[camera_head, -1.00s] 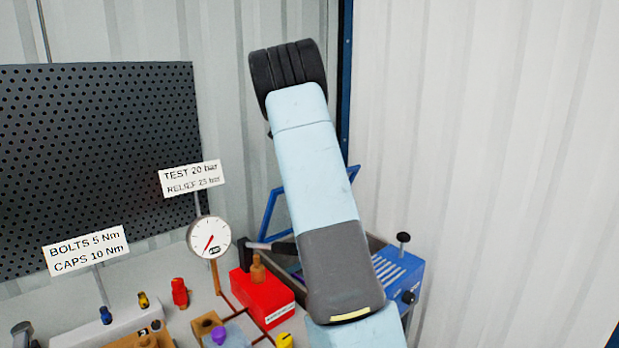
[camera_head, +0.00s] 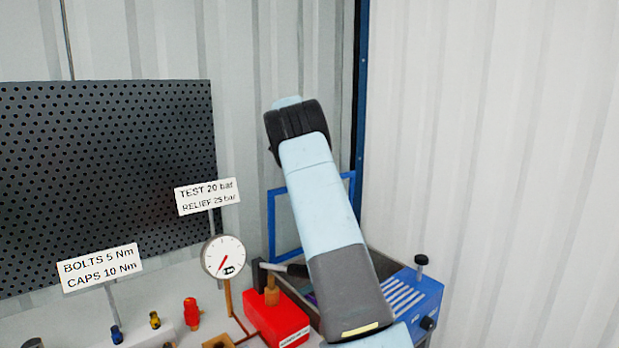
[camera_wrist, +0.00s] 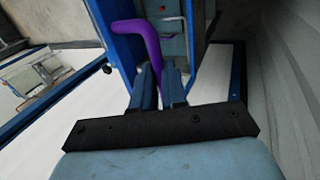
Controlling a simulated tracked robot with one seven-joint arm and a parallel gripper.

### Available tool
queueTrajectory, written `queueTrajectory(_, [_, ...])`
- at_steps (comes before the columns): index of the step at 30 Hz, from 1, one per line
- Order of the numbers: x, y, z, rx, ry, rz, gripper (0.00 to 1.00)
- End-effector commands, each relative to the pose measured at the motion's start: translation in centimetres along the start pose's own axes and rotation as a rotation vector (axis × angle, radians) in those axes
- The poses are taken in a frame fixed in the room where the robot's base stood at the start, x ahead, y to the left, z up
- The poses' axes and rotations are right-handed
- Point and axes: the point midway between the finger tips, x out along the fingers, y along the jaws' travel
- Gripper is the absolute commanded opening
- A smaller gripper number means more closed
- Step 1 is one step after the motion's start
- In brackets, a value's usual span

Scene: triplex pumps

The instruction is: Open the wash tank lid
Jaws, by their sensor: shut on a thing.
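The wash tank (camera_head: 418,305) is the blue box at the right end of the bench in the head view, partly covered by my arm. Its lid, a blue frame (camera_head: 271,228) with a clear middle, stands raised and near upright behind my arm. In the wrist view, a bent purple handle (camera_wrist: 152,38) rises between the two fingers of my gripper (camera_wrist: 160,84). The gripper is shut on this handle. In the head view my arm hides the gripper and handle.
A pressure gauge (camera_head: 223,257) and a red box (camera_head: 277,318) stand left of the tank. A black perforated board (camera_head: 105,180) is behind. A corrugated wall (camera_head: 510,150) is close on the right. A black knob (camera_head: 421,260) sticks up from the tank.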

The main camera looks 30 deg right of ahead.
Motion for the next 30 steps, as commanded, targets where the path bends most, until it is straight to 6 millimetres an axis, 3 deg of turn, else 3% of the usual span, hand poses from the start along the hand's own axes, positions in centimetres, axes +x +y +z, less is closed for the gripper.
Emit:
queueTrajectory(6, [0.4, -0.4, 0.4, -0.009, -0.007, 0.006, 0.00])
queueTrajectory(7, [0.4, -0.4, 0.4, -0.009, -0.007, 0.006, 0.15])
queueTrajectory(14, [0.2, -0.2, 0.3, -0.006, -0.005, 0.003, 0.37])
queueTrajectory(23, [-0.1, -0.1, 0.2, -0.004, -0.003, 0.001, 0.38])
queueTrajectory(30, [-2.0, 0.6, 0.1, -0.005, -0.003, 0.001, 0.38])
